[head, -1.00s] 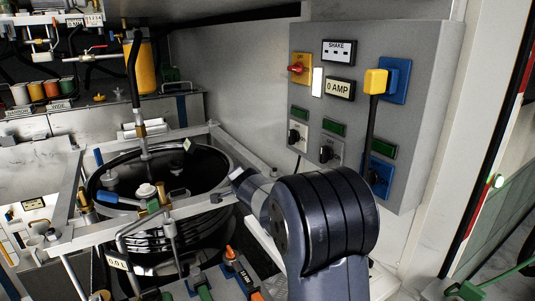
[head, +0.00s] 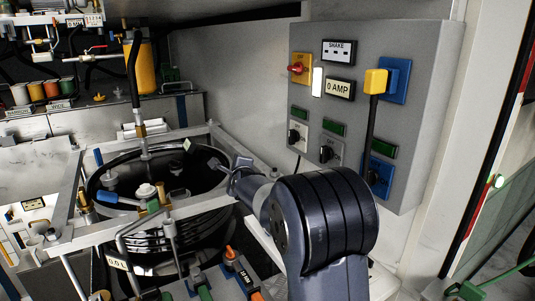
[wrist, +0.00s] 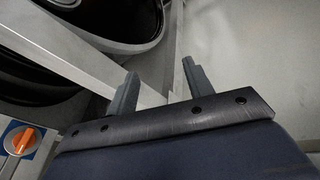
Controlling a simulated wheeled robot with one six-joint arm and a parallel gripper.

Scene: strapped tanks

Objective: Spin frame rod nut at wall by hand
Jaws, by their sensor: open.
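My gripper (head: 238,168) is over the right side of the metal frame (head: 200,207) around the black tank (head: 103,207), near the frame's wall-side corner. In the wrist view my gripper (wrist: 160,88) shows two grey fingers spread apart with nothing between them. A pale frame bar (wrist: 75,52) runs towards the fingers, and another bar (wrist: 172,45) extends away beyond them. I cannot make out the rod nut at the wall for certain in either view; my arm and fingers may hide it.
The black tank's rim (wrist: 105,45) lies left of the fingers. The pale wall (wrist: 250,60) is to their right. An orange knob (wrist: 20,140) shows at lower left. A grey control box (head: 425,75) with a yellow plug (head: 376,81) stands right of the tank.

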